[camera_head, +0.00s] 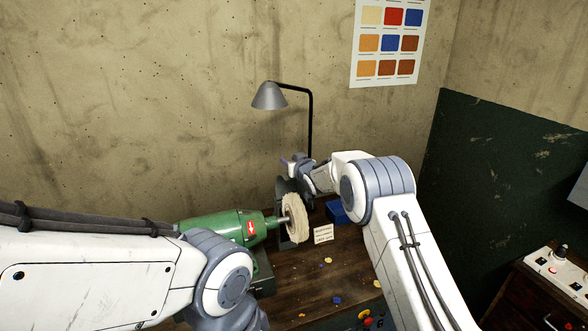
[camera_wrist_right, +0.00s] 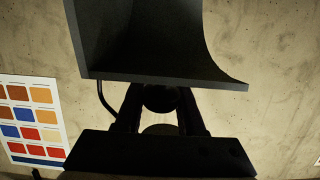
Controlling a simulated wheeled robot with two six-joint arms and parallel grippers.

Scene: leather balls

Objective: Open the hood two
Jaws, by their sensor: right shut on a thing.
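A dark hood (camera_head: 282,187) stands behind the pale buffing wheel (camera_head: 296,217) of a green polishing machine (camera_head: 222,226). My right gripper (camera_head: 288,166) is at the top of this hood, partly hidden by its own wrist. In the right wrist view the hood (camera_wrist_right: 150,45) fills the upper middle as a dark, flared sheet with a straight lower edge. My right gripper's two fingers (camera_wrist_right: 160,95) reach up to that edge and are shut on it; the exact contact is dark. My left arm crosses the lower left, but its gripper is out of the head view.
A grey lamp (camera_head: 269,96) on a black post stands behind the bench (camera_head: 300,270). A blue box (camera_head: 337,212) and a small white card (camera_head: 323,234) are right of the wheel. Coloured scraps lie in front. A control panel (camera_head: 560,270) is at far right.

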